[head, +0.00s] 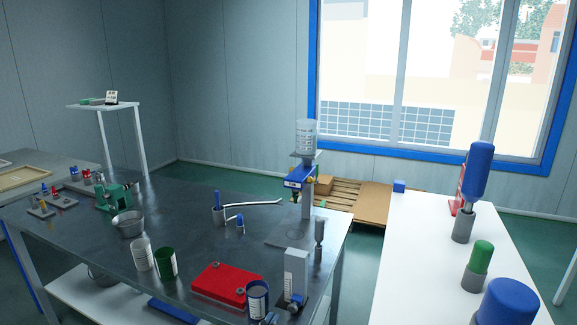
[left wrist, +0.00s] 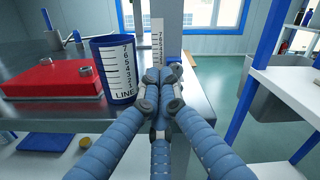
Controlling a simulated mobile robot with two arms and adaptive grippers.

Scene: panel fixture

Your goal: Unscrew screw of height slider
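The height slider (head: 296,268) stands upright near the front right edge of the metal table, with a white numbered scale on it. The scale also shows in the left wrist view (left wrist: 157,35), straight ahead of my left gripper (left wrist: 160,76). The gripper's blue fingers converge and its grey fingertips are close together in front of the slider's lower part. A small blue part (left wrist: 175,64) shows just behind the fingertips, possibly the screw; the fingers hide contact with it. In the head view my left gripper (head: 270,318) is barely visible at the bottom edge. My right gripper is not in view.
A blue cup with a scale (head: 257,299) stands close to the left of the slider, beside a red box (head: 227,285). A white cup (head: 142,255) and green cup (head: 166,264) stand farther left. A white table (head: 420,240) is at right.

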